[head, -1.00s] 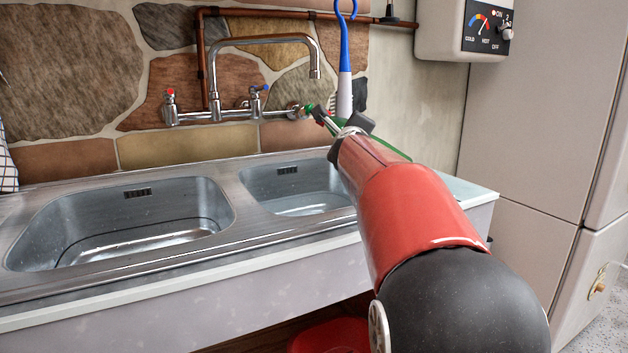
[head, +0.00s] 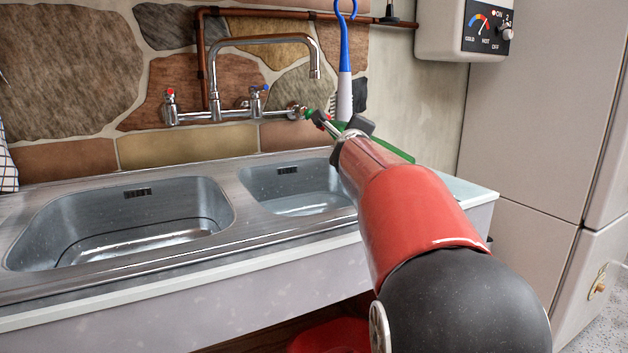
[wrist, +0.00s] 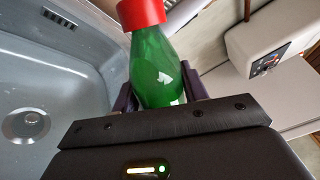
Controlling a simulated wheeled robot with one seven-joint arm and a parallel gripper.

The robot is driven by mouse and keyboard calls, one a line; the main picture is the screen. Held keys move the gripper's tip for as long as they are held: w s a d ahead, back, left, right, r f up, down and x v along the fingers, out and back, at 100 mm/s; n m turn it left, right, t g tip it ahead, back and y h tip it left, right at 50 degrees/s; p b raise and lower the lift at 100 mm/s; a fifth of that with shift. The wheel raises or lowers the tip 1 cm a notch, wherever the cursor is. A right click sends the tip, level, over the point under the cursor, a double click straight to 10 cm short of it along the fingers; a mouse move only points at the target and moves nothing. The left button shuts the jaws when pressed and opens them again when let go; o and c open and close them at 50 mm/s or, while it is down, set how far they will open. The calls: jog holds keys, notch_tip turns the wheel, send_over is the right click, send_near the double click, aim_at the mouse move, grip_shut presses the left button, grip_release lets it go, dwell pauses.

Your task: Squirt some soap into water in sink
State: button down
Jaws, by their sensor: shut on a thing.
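My gripper (wrist: 155,88) is shut on a green soap bottle (wrist: 158,62) with a red cap (wrist: 140,13). In the wrist view the bottle's cap end points up and away from my gripper. In the head view my gripper (head: 338,133) is behind the right basin, near the wall, and my arm hides most of it and the bottle. The steel sink has a large left basin (head: 80,215) and a smaller right basin (head: 270,182). A drain (wrist: 26,125) shows in a basin left of the bottle. I cannot clearly tell the water level.
A wall tap (head: 315,65) with red and blue handles stands behind the sink. A blue and white brush (head: 344,75) hangs near my gripper. A heater box (head: 465,30) and a pale cabinet (head: 540,120) are at right. A green item (head: 400,154) lies beyond my arm.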

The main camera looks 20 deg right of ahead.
jog(key=shift+s+d+f+n, duration=0.15)
jog(key=shift+f+n, duration=0.4)
jog(key=shift+n, duration=0.15)
dwell(1.4)
jog(key=shift+s+d+f+n+b, duration=0.2)
jog(key=shift+f+n+b, duration=0.2)
jog(key=shift+f, duration=0.4)
jog(key=shift+s+d+f+n+b, duration=0.15)
jog(key=shift+f+n+b, duration=0.2)
jog(key=shift+f, duration=0.4)
dwell(0.9)
jog(key=shift+n+g+p, duration=0.3)
jog(key=shift+n+p, duration=0.3)
jog(key=shift+n, duration=0.15)
dwell(2.7)
